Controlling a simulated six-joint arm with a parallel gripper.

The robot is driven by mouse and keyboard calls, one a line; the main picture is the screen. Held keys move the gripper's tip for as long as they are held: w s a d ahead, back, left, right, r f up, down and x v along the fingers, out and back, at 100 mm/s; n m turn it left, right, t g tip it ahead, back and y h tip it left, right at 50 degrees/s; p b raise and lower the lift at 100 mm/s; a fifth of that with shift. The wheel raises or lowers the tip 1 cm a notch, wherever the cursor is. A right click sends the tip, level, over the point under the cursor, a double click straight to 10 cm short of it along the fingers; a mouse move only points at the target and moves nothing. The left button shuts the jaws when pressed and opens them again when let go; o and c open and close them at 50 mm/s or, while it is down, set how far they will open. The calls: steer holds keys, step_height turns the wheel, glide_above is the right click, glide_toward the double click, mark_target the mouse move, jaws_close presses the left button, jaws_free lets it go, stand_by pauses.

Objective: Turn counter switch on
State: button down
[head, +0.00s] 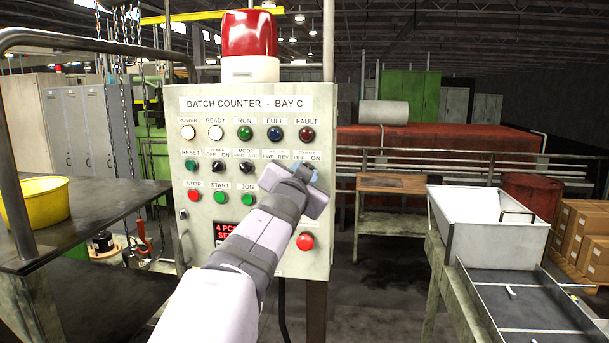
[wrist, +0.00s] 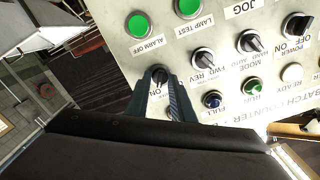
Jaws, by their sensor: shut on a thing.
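The batch counter panel (head: 190,245) is an upright pale grey board with labelled lamps, selector switches and push buttons. The counter switch is the rightmost selector, under an OFF ON label (head: 307,157). In the wrist view, which is upside down, its black knob (wrist: 158,74) sits between my fingertips, with ON readable beside it. My gripper (head: 304,171) reaches the panel's right side and is shut on this knob; the fingers also show in the wrist view (wrist: 162,88). The gripper hides the knob in the head view. Which way the knob points cannot be told.
The FWD REV selector (wrist: 203,58) is close beside my fingers. The FULL lamp (wrist: 212,99) and a green button (wrist: 139,25) are also near. A red button (head: 305,241) sits lower on the panel. A table with a yellow bowl (head: 40,203) stands left, a white bin (head: 455,236) right.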

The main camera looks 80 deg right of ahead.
stand_by(0.4)
steer(key=c, duration=1.5)
jaws_free()
steer(key=shift+c, duration=0.2)
steer(key=shift+a, duration=0.15)
steer(key=a, duration=0.7)
